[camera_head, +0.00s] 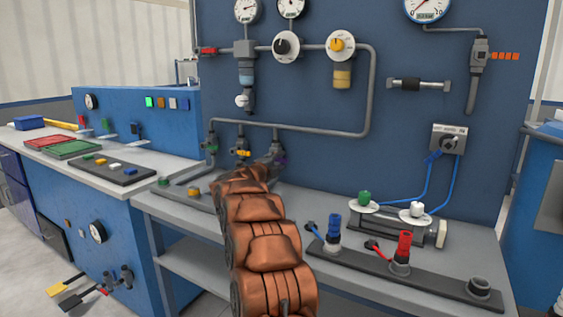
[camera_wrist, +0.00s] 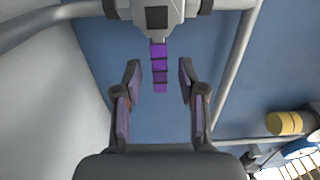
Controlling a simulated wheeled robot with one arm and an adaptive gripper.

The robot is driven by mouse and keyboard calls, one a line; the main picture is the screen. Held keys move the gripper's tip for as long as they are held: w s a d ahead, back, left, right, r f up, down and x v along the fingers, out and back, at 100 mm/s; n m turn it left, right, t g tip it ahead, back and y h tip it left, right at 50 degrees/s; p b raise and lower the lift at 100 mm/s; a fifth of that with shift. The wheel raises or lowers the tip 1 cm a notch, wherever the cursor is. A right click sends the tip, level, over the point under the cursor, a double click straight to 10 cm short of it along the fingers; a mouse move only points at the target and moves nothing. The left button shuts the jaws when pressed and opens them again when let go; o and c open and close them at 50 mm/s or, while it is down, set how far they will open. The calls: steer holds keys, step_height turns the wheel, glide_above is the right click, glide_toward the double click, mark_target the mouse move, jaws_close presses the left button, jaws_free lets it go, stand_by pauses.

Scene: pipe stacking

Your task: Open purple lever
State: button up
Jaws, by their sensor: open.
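The purple lever (camera_wrist: 160,70) shows in the wrist view as a short segmented strip. It sticks out from a grey valve body (camera_wrist: 158,16) at the top of the picture. My gripper (camera_wrist: 159,76) is open, with one finger on each side of the lever's free end and a visible gap on both sides. In the head view a small bit of the purple lever (camera_head: 281,159) shows at the rightmost of several valves under the pipe. My copper-coloured arm reaches up to it and hides most of my gripper there.
Beside the purple lever is a valve with a yellow lever (camera_head: 242,153), and further left one with a green lever (camera_head: 211,147). A grey pipe (camera_head: 300,130) runs just above them along the blue panel (camera_head: 420,130). The grey bench (camera_head: 330,205) lies below.

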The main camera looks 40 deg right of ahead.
steer(key=shift+x, duration=0.85)
jaws_close()
